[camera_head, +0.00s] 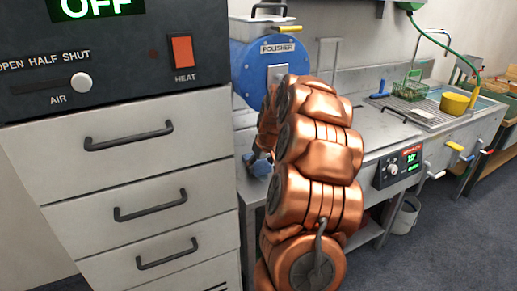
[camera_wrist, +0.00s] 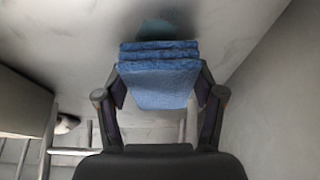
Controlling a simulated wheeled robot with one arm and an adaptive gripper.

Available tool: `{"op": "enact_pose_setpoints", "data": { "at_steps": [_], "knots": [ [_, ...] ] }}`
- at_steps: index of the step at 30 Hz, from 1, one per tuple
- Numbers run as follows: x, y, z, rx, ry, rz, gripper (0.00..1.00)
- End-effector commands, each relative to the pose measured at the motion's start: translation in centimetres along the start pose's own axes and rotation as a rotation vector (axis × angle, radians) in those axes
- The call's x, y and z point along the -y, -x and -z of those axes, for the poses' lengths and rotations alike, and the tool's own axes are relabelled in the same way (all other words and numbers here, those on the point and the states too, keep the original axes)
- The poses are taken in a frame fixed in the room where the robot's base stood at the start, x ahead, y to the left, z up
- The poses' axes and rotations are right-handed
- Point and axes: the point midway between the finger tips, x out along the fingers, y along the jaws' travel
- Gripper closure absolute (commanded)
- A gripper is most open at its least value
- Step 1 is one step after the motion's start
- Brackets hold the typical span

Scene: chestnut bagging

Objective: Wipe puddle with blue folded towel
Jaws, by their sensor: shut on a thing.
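The blue folded towel (camera_wrist: 160,84) is held between the two fingers of my gripper (camera_wrist: 160,92) in the wrist view, its stacked folds facing the camera. In the head view the towel (camera_head: 261,168) is a small blue patch at the left end of the steel counter, below the polisher, with my gripper (camera_head: 254,157) at it, partly hidden by my copper arm. A dark teal patch (camera_wrist: 156,28) shows on the grey surface just beyond the towel in the wrist view. It may be the puddle; the towel covers part of it. I cannot tell whether the towel touches the surface.
The blue polisher (camera_head: 262,66) stands behind my arm. A drawer cabinet (camera_head: 130,190) stands close on the left. A grey bucket (camera_head: 405,215) stands on the floor.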

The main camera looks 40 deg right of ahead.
Motion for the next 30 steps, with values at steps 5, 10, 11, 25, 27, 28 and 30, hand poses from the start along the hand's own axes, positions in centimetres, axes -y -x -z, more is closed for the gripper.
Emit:
{"op": "enact_pose_setpoints", "data": {
  "at_steps": [5, 10, 11, 25, 27, 28, 30],
  "knots": [
    [0.1, 1.6, 0.8, -0.003, 0.002, 0.000, 0.76],
    [0.2, 3.1, 1.4, -0.004, 0.004, 0.000, 0.76],
    [0.2, 3.4, 1.6, -0.005, 0.004, 0.000, 0.76],
    [0.5, 5.9, 2.6, -0.001, 0.007, 0.003, 0.76],
    [0.5, 5.8, 2.6, -0.001, 0.007, 0.003, 0.76],
    [0.5, 5.8, 2.6, -0.001, 0.007, 0.003, 0.76],
    [0.5, 5.8, 2.6, -0.001, 0.007, 0.003, 0.76]
  ]
}}
